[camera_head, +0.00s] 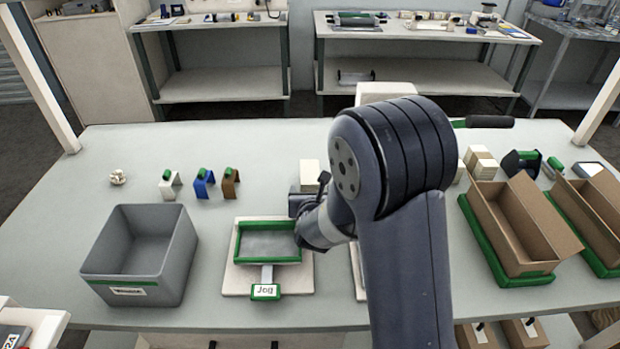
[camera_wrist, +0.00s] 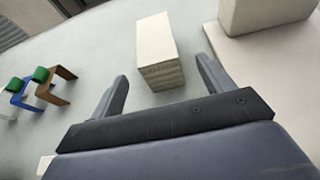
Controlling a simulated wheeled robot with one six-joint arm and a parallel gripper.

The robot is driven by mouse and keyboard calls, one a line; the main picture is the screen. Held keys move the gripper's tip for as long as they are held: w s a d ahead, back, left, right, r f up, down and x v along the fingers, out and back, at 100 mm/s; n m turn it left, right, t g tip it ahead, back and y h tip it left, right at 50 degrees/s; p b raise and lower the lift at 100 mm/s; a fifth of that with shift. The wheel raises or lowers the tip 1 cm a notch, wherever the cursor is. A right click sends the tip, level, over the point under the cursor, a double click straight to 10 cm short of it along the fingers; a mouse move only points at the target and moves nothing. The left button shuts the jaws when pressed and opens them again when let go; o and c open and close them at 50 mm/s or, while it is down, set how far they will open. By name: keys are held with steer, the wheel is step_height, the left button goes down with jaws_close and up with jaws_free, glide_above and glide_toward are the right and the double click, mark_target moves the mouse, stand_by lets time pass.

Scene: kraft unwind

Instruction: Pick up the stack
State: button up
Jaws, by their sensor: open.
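The stack (camera_wrist: 158,55) is a cream-topped block with fine layered edges on its near end. In the wrist view it stands on the table ahead of my gripper (camera_wrist: 160,88), roughly in line with the gap between the two fingers. The fingers are apart and nothing is between them. In the head view the stack (camera_head: 310,174) shows just beyond my gripper (camera_head: 305,192), which my arm partly hides. I cannot tell the exact distance from fingertips to stack.
A grey bin (camera_head: 140,255) and a green-edged tray marked "Jog" (camera_head: 268,224) stand left and front. White, blue (camera_head: 204,183) and brown brackets stand left of the stack. A large pale block (camera_wrist: 262,14) is at its right. Cardboard boxes (camera_head: 515,225) stand far right.

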mark_target(310, 180)
steer(key=shift+p+x, duration=1.15)
steer(key=shift+x, duration=3)
steer(key=shift+a, duration=0.1)
steer(key=shift+c, duration=0.5)
steer(key=c, duration=0.9)
steer(key=shift+c, duration=0.6)
steer(key=shift+r, duration=0.15)
